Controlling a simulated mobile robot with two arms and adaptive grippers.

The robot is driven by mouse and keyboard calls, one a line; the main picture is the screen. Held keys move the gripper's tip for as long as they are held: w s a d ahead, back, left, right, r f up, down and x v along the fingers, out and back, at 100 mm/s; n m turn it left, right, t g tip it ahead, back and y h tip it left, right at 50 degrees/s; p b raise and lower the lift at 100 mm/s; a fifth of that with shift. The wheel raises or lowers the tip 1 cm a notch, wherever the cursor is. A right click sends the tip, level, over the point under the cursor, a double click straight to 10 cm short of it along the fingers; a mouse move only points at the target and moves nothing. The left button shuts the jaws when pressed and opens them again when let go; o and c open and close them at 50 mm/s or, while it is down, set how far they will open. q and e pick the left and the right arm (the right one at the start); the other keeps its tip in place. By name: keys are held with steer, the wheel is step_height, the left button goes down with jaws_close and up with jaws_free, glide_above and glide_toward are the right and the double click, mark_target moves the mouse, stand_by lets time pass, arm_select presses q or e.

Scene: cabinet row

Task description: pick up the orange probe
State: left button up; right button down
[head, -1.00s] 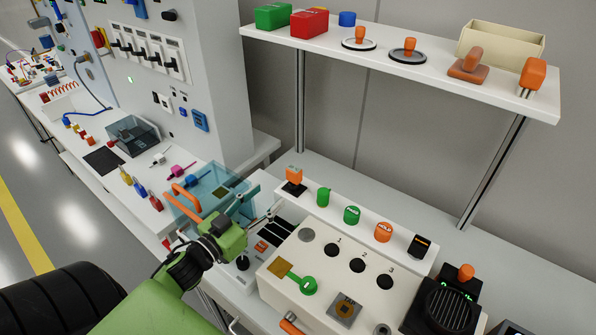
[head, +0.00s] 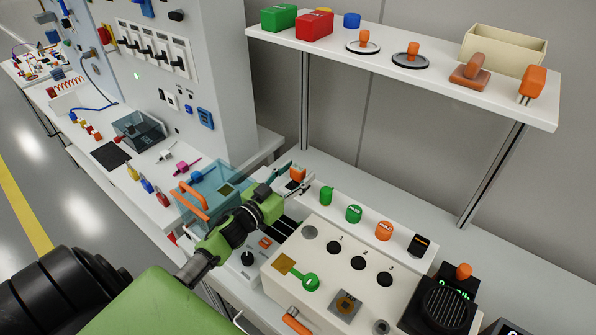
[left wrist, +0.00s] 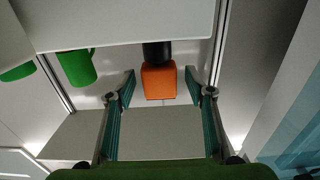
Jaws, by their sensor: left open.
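An orange block with a black base, taken as the orange probe (head: 298,172), stands on the narrow white ledge behind the panel box. It also shows in the left wrist view (left wrist: 159,84), between the two fingers in the picture and beyond their tips, with its black part above it. My left gripper (head: 290,181) is open and empty, its fingers pointing at this block from the front left; no contact shows. The fingers partly hide its lower part in the head view. My right gripper is not in view.
A translucent blue box (head: 223,181) lies left of the gripper. The shelf (head: 440,80) overhangs behind, holding several objects.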

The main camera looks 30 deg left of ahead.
arm_select(q)
steer(key=shift+w+d, duration=0.1)
steer(key=shift+w, duration=0.35)
steer(key=c, duration=1.2)
steer(key=shift+c, duration=0.2)
steer(key=shift+r, duration=0.1)
